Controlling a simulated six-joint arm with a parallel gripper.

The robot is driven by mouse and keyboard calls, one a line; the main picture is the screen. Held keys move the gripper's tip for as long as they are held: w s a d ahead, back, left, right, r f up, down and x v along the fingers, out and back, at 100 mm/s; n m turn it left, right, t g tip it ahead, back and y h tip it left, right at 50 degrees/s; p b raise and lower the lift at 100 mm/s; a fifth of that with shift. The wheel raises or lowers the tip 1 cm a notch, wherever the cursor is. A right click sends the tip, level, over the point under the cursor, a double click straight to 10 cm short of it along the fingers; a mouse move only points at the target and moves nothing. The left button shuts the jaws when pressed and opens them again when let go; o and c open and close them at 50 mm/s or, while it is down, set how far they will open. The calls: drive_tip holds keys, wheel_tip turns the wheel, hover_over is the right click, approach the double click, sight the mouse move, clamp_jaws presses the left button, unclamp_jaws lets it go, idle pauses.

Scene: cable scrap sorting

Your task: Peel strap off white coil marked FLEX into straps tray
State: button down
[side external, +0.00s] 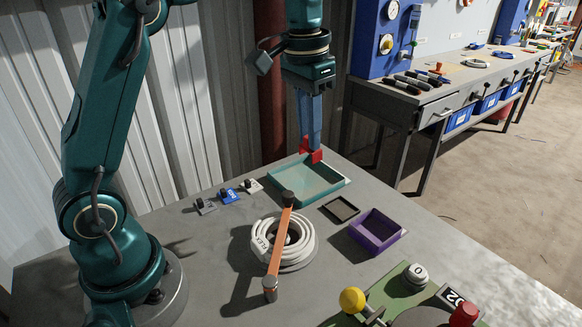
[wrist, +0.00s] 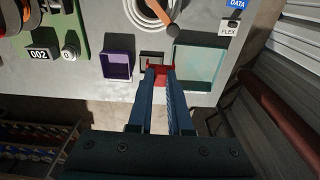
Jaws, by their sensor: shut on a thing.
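The white coil marked FLEX (side external: 284,241) lies flat on the grey table and is partly cut off at the top of the wrist view (wrist: 150,14). An orange bar (side external: 279,240) with dark ends crosses over it. My gripper (side external: 311,150) has blue fingers pointing down, apart from the coil. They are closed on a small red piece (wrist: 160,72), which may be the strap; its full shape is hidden. The gripper is above the table at the back edge of the teal tray (side external: 312,197). The tray looks empty, and I cannot read which tray is for straps.
A small dark tray (side external: 341,209) and a purple tray (side external: 375,231) stand right of the coil. Several small label cards (side external: 229,196) stand left of the teal tray. A green fixture with a yellow knob (side external: 352,300) is at the front. A workbench (side external: 440,100) stands behind.

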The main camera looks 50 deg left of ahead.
drive_tip(key=w+d+f+m+t, duration=0.1)
drive_tip(key=w+d+f+m, duration=0.1)
drive_tip(key=w+d+f, duration=0.5)
drive_tip(key=shift+d+f+m+h, duration=0.35)
drive_tip(key=shift+d+f, duration=1.15)
drive_tip(key=shift+d, duration=0.5)
drive_tip(key=shift+f, duration=0.2)
drive_tip(key=shift+f, duration=0.35)
drive_tip(key=c, duration=0.8)
unclamp_jaws()
drive_tip(key=shift+o, duration=0.2)
